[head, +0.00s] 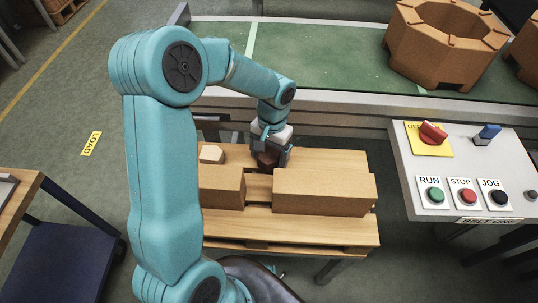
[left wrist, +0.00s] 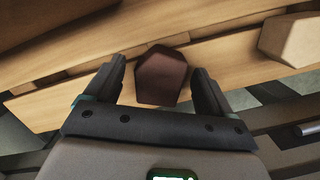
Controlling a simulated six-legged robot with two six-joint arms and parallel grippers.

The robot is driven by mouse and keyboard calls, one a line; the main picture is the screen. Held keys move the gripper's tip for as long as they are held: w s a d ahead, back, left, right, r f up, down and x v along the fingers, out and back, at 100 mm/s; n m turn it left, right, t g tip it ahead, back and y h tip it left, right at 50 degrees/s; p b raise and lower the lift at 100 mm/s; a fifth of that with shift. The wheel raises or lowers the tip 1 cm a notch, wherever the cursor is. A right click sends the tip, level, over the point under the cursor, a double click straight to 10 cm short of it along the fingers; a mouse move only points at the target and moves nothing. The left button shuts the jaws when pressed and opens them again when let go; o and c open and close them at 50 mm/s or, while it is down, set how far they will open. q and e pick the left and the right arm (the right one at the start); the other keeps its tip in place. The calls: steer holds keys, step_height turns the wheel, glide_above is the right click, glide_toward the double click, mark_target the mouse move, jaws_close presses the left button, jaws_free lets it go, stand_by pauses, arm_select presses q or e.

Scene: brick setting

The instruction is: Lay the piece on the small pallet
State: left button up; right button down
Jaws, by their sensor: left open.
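A dark brown, many-sided piece (left wrist: 163,76) sits on the wooden slats in the left wrist view, between the two fingers of my left gripper (left wrist: 160,82). Gaps show between it and both fingers, so the jaws are open around it. In the head view my left gripper (head: 270,155) points down over the far part of the small pallet (head: 300,229), and the brown piece is mostly hidden behind the fingers. A paler piece (head: 211,153) lies to the left on the pallet; it also shows at the right of the left wrist view (left wrist: 290,38). My right gripper is not in view.
Two brown blocks, a short one (head: 222,186) and a long one (head: 322,190), stand on the pallet nearer me. A control panel (head: 460,165) with buttons is at right. A green conveyor (head: 320,60) with large brown castings (head: 445,45) runs behind.

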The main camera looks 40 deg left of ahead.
mark_target(271, 151)
arm_select(q)
step_height(271, 151, up, 11)
steer(key=w+p, duration=0.1)
steer(key=shift+w+a+p, duration=0.25)
steer(key=shift+a+p, duration=0.05)
steer(key=shift+s, duration=0.1)
stand_by(0.3)
